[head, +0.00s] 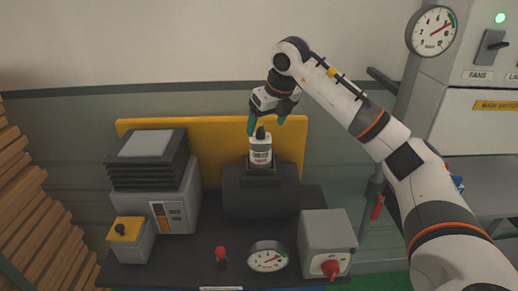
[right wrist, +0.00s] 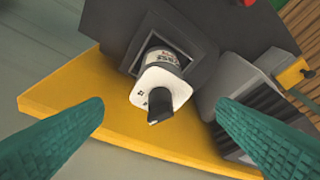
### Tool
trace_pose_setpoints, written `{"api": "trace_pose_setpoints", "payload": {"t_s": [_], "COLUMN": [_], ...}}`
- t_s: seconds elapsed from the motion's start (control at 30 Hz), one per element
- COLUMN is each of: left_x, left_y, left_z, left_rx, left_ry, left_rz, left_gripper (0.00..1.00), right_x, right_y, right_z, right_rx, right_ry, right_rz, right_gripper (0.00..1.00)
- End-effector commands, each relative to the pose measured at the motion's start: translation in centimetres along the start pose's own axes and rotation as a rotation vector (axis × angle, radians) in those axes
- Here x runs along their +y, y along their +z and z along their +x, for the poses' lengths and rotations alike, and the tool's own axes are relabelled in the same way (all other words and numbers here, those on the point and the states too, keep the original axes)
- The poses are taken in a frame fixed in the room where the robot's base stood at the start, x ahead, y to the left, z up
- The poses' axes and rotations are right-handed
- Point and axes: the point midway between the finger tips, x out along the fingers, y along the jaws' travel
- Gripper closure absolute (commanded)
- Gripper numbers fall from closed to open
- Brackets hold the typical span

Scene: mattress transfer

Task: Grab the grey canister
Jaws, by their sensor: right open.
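The grey canister (head: 260,152) has a pale label and a black nozzle on top. It stands upright in a dark holder (head: 260,190) on the bench. In the right wrist view the canister (right wrist: 160,84) shows from above, between the two green fingers and beyond their tips. My right gripper (head: 266,122) is open and just above the canister, its fingers to either side of the nozzle. It does not visibly touch the canister. The canister's lower part is hidden in the holder. My left gripper is not in view.
A yellow panel (head: 210,150) stands behind the holder. A grey machine with black stacked plates (head: 150,185) is left, a grey box with a red knob (head: 327,245) right. A gauge (head: 267,257) and a red-topped lever (head: 220,256) are in front. Wooden slats (head: 35,200) stand far left.

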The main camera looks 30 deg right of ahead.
Motion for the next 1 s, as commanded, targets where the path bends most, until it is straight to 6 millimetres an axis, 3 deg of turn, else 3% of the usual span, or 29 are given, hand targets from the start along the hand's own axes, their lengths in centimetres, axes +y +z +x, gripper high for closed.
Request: {"api": "trace_pose_setpoints", "payload": {"t_s": [0.17, 0.37, 0.53, 0.7, 0.9, 1.0], "left_x": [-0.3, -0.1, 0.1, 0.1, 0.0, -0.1], "left_y": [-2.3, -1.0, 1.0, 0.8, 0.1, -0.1], "left_z": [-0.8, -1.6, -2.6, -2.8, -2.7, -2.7], "left_rx": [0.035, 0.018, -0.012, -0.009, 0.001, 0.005], "left_ry": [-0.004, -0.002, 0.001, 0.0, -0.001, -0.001], "left_rz": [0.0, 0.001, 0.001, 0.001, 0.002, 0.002], "left_gripper": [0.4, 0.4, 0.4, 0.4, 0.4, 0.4], "right_x": [-0.1, 0.0, -0.1, 0.0, 0.0, 0.0], "right_y": [0.0, 0.2, 0.4, 0.4, 0.4, 0.4], "right_z": [2.1, 3.7, 6.3, 7.6, 7.7, 7.6], "right_rx": [-0.001, -0.004, -0.003, 0.0, 0.001, 0.001], "right_ry": [-0.001, -0.002, -0.004, -0.002, -0.002, -0.002], "right_rz": [-0.001, -0.001, -0.001, -0.001, -0.001, -0.001], "right_gripper": [0.19, 0.19, 0.19, 0.19, 0.19, 0.36]}}
